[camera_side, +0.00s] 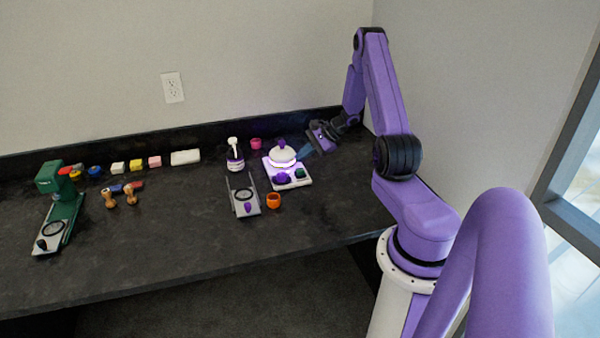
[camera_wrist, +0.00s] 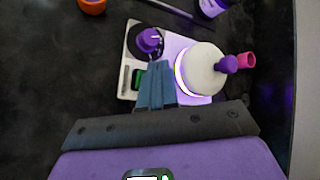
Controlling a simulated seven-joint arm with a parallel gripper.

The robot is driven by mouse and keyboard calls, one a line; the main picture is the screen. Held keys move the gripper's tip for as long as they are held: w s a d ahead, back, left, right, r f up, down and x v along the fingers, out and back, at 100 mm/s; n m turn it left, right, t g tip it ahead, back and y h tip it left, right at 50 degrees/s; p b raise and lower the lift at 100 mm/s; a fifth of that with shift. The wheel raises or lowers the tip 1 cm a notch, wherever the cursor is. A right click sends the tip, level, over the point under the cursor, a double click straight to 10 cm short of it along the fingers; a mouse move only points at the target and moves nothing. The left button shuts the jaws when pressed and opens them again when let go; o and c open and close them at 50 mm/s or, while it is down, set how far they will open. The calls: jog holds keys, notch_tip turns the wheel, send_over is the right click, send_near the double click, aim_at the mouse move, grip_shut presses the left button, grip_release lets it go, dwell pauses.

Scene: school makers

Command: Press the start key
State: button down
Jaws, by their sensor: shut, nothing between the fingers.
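A small white machine (camera_side: 290,181) stands at the right of the bench, with a cream dome (camera_side: 283,155) and a purple glow around the dome's base. On its base are a purple knob (camera_side: 282,178) and a small green key (camera_side: 300,173) in a dark surround; the key also shows in the wrist view (camera_wrist: 138,79). My gripper (camera_side: 303,152) is shut and empty, beside the dome. In the wrist view its bluish fingertips (camera_wrist: 159,66) appear between the green key and the dome, near the purple knob. I cannot tell their height over the base or any contact.
A grey slide plate (camera_side: 242,180) lies to the left. A green press (camera_side: 60,200), stamps and blocks are farther left. The bench middle is clear.

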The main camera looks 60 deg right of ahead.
aim_at(302, 170)
jog(key=shift+r, duration=2.35)
jog(key=s+a+r+n+g+y, duration=0.1)
jog(key=a+r+n+g, duration=0.3)
jog(key=a, duration=0.6)
jog(key=s+a+r+n+g, duration=0.1)
jog(key=a+n, duration=0.5)
jog(key=a, duration=0.4)
jog(key=s+a+r+n+g+y, duration=0.1)
jog(key=a+r+n+g, duration=0.3)
jog(key=a, duration=0.5)
jog(key=s+a+r+n+h, duration=0.1)
jog(key=s+a+n+h, duration=0.1)
jog(key=s+n, duration=0.4)
jog(key=s+a+r+n+h, duration=0.1)
jog(key=s+a+n+h, duration=0.1)
jog(key=s+a+n, duration=0.2)
jog(key=s+a+r+n+t+h, duration=0.1)
jog(key=s+a+n, duration=0.2)
jog(key=s+n, duration=0.7)
jog(key=shift+s+a+r+h, duration=0.3)
jog(key=shift+s+h, duration=0.1)
jog(key=shift+s, duration=0.85)
